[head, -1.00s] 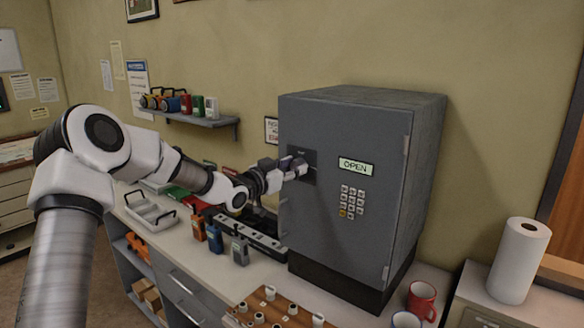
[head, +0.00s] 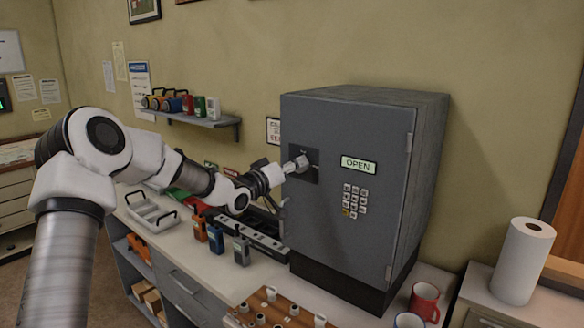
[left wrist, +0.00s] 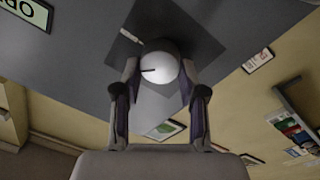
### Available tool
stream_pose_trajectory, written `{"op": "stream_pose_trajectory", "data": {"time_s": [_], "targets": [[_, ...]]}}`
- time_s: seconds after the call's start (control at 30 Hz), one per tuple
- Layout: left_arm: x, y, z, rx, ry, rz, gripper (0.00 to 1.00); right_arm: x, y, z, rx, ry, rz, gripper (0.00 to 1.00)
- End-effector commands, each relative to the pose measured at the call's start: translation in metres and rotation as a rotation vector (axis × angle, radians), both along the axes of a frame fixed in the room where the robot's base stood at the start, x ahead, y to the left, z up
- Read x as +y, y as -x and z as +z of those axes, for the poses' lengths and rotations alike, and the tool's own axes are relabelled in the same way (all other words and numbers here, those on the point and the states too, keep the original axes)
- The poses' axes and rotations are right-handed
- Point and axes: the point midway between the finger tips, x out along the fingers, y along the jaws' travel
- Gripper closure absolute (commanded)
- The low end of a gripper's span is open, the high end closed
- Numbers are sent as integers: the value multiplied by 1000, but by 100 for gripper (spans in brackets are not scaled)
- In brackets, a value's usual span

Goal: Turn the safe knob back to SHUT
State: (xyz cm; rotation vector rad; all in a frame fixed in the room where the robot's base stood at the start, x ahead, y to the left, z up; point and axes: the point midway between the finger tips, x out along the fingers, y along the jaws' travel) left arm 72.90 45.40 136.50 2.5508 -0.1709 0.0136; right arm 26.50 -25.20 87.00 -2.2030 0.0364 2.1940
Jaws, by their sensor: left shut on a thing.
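The grey safe (head: 340,225) stands on the counter with its door closed against the body, and its display (head: 359,165) reads OPEN. The round pale knob (left wrist: 160,62) sits on a dark square plate (left wrist: 195,40) at the door's upper left. A dark line on the knob points left in the left wrist view, apart from a pale mark on the plate. My left gripper (head: 294,166) is shut on the knob, one finger on each side. In the head view the gripper partly hides the knob. My right gripper is in neither view.
A keypad (head: 355,200) is below the display. Radios (head: 215,237) and a dark rack stand left of the safe. A wooden board with pegs (head: 290,310), a red mug (head: 424,300) and a paper roll (head: 523,262) are in front and to the right.

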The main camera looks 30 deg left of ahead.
Motion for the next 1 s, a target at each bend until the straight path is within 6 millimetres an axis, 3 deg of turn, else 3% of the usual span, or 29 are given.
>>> {"op": "stream_pose_trajectory", "data": {"time_s": [0.6,1.0], "targets": [[-1,0,-4,47,562,-4,94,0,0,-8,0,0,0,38],[-1,0,-3,63,768,-6,94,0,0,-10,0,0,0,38]]}}
